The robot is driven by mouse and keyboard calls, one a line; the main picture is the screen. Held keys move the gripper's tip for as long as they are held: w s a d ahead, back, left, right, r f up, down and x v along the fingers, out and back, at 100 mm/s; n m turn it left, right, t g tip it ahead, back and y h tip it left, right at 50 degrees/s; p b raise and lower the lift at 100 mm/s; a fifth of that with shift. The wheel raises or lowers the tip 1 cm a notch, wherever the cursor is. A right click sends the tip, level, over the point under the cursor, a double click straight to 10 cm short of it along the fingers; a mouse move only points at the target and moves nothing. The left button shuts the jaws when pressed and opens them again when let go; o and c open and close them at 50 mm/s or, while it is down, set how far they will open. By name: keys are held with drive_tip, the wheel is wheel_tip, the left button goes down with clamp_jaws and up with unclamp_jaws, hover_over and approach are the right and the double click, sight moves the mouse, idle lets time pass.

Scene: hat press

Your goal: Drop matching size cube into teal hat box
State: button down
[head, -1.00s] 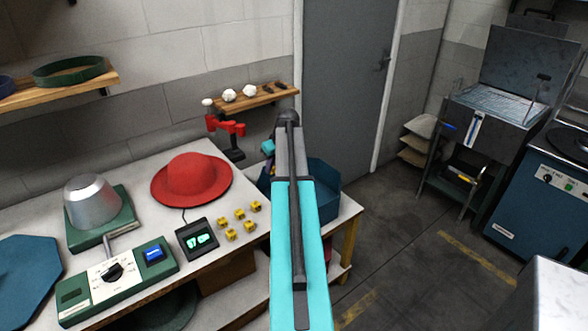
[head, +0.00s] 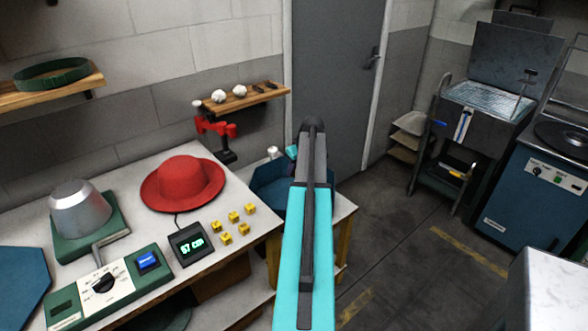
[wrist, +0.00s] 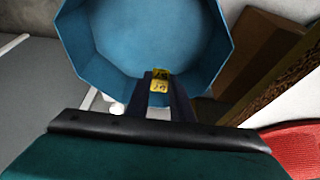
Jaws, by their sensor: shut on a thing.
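A yellow cube with dark number markings (wrist: 160,79) sits between the tips of my gripper (wrist: 161,88), which is shut on it. The teal octagonal hat box (wrist: 92,40) is open, and its visible inside looks empty. In the wrist view the cube overlaps the box's near rim and wall; its height above them is unclear. In the head view the box (head: 268,189) stands beyond the table's right end, partly behind my arm, which hides my fingers. A red hat (head: 184,183) lies on the table by a small display (head: 191,244) reading about "57 cm".
Several yellow cubes (head: 234,217) lie on the white table (head: 150,222) near its right edge. A green hat press (head: 104,287) with a silver dome (head: 80,208) stands at left. A red clamp (head: 213,127) stands behind.

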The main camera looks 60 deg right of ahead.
drive_tip(key=shift+f, duration=0.15)
drive_tip(key=shift+f+b, duration=4.6)
drive_tip(key=shift+f, duration=5)
drive_tip(key=shift+f, duration=0.45)
drive_tip(key=c, duration=1.5)
unclamp_jaws()
drive_tip(key=shift+o, duration=0.2)
drive_tip(key=b+v, duration=0.1)
drive_tip(key=v, duration=1.2)
drive_tip(key=shift+r+b, duration=0.3)
drive_tip(key=shift+r, duration=0.1)
drive_tip(key=shift+a, duration=0.1)
